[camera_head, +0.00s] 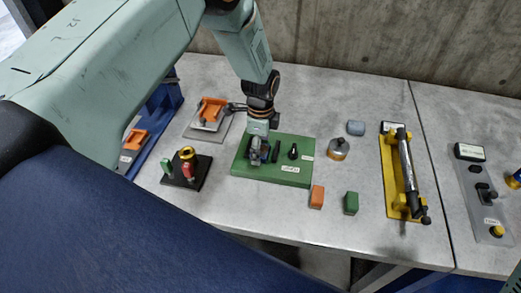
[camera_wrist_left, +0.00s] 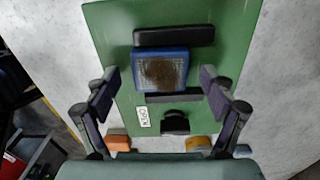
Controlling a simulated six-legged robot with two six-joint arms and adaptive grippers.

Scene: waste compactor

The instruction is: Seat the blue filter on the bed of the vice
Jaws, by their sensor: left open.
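The blue filter (camera_wrist_left: 160,70), a square blue frame with a brown mesh face, lies between the two black jaw bars of the vice in the left wrist view. It is close against the far bar (camera_wrist_left: 173,36), and the near bar (camera_wrist_left: 173,97) is beside its lower edge. The vice has a green base (camera_head: 291,173) with an OPEN label and a black knob (camera_wrist_left: 175,123). My left gripper (camera_wrist_left: 158,80) is open, with its fingers apart on either side of the filter and not touching it. In the head view the left gripper (camera_head: 261,155) is over the left part of the green base and mostly hides the filter.
An orange block (camera_head: 317,197) and a green block (camera_head: 351,203) lie in front of the vice; a blue-grey block (camera_head: 355,128) and a round brass-coloured part (camera_head: 338,149) are to its right. A black peg stand (camera_head: 186,172) is left. A yellow fixture (camera_head: 393,180) holds a dark cylinder.

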